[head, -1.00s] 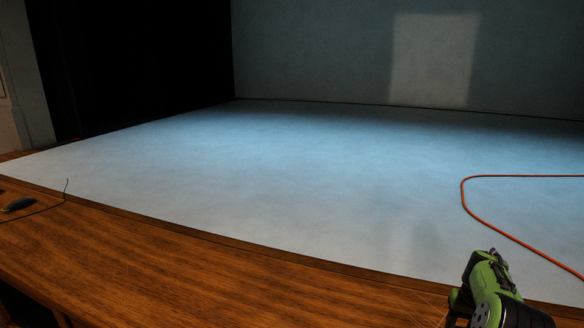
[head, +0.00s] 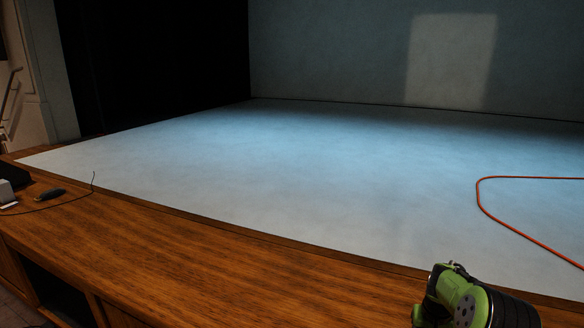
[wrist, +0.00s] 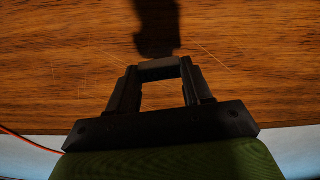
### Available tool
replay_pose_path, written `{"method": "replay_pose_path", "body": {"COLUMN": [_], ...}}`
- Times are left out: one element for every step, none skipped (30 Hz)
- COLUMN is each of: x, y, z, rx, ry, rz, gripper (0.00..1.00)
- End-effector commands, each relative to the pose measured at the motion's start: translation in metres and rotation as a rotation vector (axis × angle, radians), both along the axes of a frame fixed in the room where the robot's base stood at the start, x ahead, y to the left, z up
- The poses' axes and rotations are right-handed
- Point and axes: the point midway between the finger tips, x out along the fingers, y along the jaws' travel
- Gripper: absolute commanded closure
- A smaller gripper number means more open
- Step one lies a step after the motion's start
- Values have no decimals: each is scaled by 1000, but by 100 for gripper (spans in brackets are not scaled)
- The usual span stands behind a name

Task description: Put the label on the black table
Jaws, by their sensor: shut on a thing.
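My gripper (wrist: 160,74) shows in the wrist view, its two black fingers apart with a small dark grey strip, likely the label (wrist: 160,67), held across their tips. The gripper is shut on it, above a brown wooden surface. No writing shows on the strip. In the head view only my green arm shows at the bottom right; the fingers and the label cannot be made out there. I cannot make out a black table in either view.
A wooden desk (head: 215,265) runs along the front of a pale stage floor (head: 290,170). At its left end are a dark mouse-like object (head: 49,194) with a cable and a white box (head: 6,191). An orange cable (head: 520,233) lies on the stage. The desk's middle is clear.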

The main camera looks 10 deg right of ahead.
Motion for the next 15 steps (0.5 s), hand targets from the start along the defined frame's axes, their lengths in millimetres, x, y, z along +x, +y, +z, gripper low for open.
{"method": "replay_pose_path", "body": {"x": [2, 2, 3, 2, 1, -1, -3, -6, -11, -14, -18, -23, -27, -31, -37], "y": [20, 32, 49, 63, 78, 98, 113, 127, 144, 157, 168, 182, 190, 199, 209], "z": [-7, -12, -17, -22, -27, -32, -37, -41, -46, -49, -52, -55, -57, -59, -61], "rx": [2, 2, 1, 0, 0, -1, -2, -2, -2, -3, -2, -1, -1, 0, 0], "ry": [5, 6, 8, 9, 9, 8, 7, 6, 5, 4, 2, 0, -2, -2, -5], "rz": [27, 43, 63, 82, 101, 128, 148, 168, 193, 212, 227, 249, 263, 278, 294], "gripper": [83, 83, 83, 83, 83, 83, 83, 83, 83, 83, 83, 83, 83, 83, 83]}}
